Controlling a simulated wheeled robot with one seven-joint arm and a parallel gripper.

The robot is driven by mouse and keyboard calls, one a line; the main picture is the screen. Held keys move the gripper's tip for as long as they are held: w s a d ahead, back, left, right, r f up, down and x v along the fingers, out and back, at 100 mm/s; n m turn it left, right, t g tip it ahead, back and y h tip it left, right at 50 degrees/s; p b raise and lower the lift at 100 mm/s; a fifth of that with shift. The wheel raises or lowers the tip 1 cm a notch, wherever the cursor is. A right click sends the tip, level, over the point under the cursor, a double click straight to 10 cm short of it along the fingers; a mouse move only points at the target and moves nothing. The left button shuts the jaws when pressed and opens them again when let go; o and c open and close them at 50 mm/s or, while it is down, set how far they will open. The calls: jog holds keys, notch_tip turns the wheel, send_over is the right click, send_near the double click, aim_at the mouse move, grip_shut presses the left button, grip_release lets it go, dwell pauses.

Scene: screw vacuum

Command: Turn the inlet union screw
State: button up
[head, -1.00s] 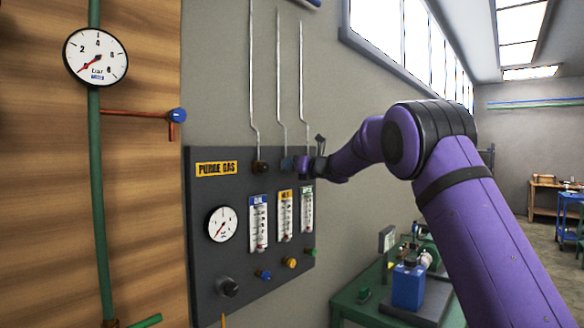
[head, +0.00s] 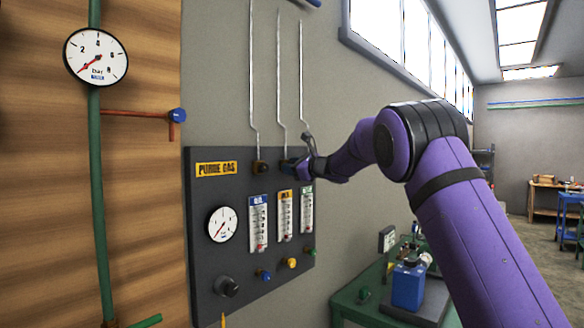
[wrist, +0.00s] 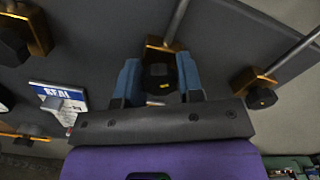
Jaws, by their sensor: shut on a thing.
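The inlet union screw (wrist: 158,78) is a dark round-ended piece with a small yellow mark, seen in the wrist view in front of a brass fitting (wrist: 163,45) on the dark panel. My gripper (wrist: 161,80) has its blue fingers on both sides of this screw and is shut on it. In the head view, my gripper (head: 288,165) is at the middle of three fittings along the panel's top edge, and it mostly hides that fitting.
The purge gas panel (head: 200,270) carries a gauge (head: 222,224), several knobs and flow meters below my gripper. Similar fittings flank the held one, left (wrist: 36,32) and right (wrist: 262,96). Thin pipes rise above. A green bench (head: 350,295) stands lower right.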

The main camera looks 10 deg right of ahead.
dwell(0.4)
jog(key=o, duration=0.9)
jog(key=shift+w+a, duration=0.1)
jog(key=v, duration=1.1)
jog(key=shift+f, duration=0.1)
